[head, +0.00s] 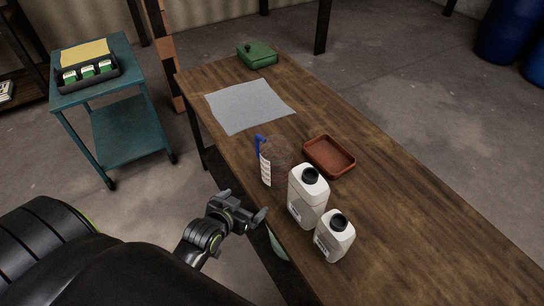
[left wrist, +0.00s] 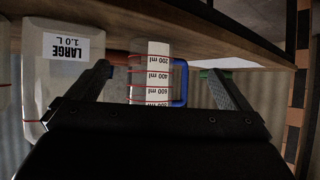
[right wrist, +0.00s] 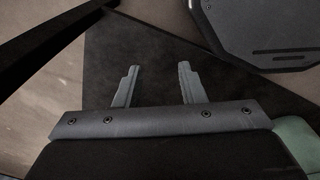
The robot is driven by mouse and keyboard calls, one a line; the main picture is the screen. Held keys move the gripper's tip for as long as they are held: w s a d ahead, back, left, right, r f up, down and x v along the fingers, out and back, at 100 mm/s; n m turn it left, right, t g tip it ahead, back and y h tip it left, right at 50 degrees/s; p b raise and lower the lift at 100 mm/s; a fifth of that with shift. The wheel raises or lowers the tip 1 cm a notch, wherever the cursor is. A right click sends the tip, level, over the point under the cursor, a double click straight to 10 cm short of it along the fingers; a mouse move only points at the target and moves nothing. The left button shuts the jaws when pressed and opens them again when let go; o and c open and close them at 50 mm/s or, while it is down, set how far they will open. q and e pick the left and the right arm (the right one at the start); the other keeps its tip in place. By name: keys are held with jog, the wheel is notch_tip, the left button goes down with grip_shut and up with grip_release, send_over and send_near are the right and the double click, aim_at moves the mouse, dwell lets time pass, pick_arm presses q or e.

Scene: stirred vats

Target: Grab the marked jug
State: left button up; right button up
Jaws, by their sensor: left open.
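The marked jug (head: 265,168) is clear, with a white scale and a blue handle, and stands upright near the table's left edge. My left gripper (head: 250,213) is open and empty, off that edge, nearer the camera than the jug. The left wrist view is upside down; there the jug (left wrist: 152,78) shows between the spread fingers (left wrist: 159,72), with red lines, ml marks and its blue handle. The fingers look apart from it, and its near part is hidden by the gripper. My right gripper (right wrist: 158,68) shows only in its own wrist view, fingers apart and empty.
A large white bottle (head: 308,197) and a smaller one (head: 334,236) stand right of the jug. A brown tray (head: 329,157), grey sheet (head: 249,105) and green container (head: 257,54) lie farther back. A teal cart (head: 112,100) stands left. The table's right side is clear.

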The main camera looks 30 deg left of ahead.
pick_arm(q)
jog(key=t, duration=0.2)
send_near(268, 164)
jog(key=v, duration=0.3)
jog(key=r+p, duration=0.1)
jog(key=p+x, duration=0.1)
jog(key=x, duration=1)
jog(key=shift+w+d+p, duration=0.15)
jog(key=shift+w+p, duration=0.25)
jog(key=shift+w, duration=0.05)
jog(key=shift+w+f+p, duration=0.25)
jog(key=shift+w+f, duration=0.4)
jog(key=shift+w, duration=0.25)
jog(key=shift+w+f+p, duration=0.25)
jog(key=shift+w+f, duration=0.4)
jog(key=shift+w, duration=0.3)
jog(key=shift+w+f, duration=0.3)
jog(key=shift+w, duration=0.3)
pick_arm(e)
jog(key=shift+w+d+r, duration=0.15)
jog(key=shift+r, duration=0.6)
jog(key=shift+w+d+r, duration=0.1)
jog(key=shift+r, duration=0.65)
jog(key=shift+w+d+r, duration=0.15)
jog(key=shift+r, duration=0.6)
pick_arm(q)
jog(key=shift+c, duration=0.4)
jog(key=c, duration=0.8)
